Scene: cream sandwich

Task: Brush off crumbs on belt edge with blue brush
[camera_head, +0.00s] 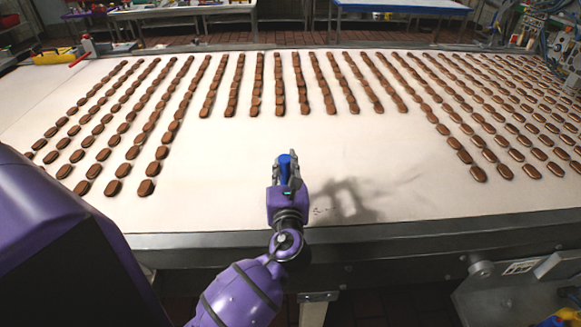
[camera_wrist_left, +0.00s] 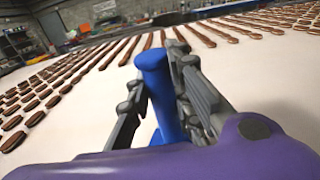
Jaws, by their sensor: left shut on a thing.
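My left gripper (camera_head: 289,172) is shut on the blue brush (camera_head: 284,168) over the near part of the white belt (camera_head: 230,205). In the left wrist view, the brush's blue handle (camera_wrist_left: 155,85) stands up between the two grey fingers; its lower end is mostly hidden by my purple wrist. I cannot tell whether the brush touches the belt. Small dark crumbs (camera_head: 322,211) lie near the belt's front edge, just right of the gripper. My right gripper is not in view.
Rows of brown cream sandwiches (camera_head: 255,85) cover the far belt and both sides. The near middle of the belt is bare around the gripper. A dark metal rail (camera_head: 420,232) runs along the front edge. A yellow box (camera_head: 54,56) sits at the far left.

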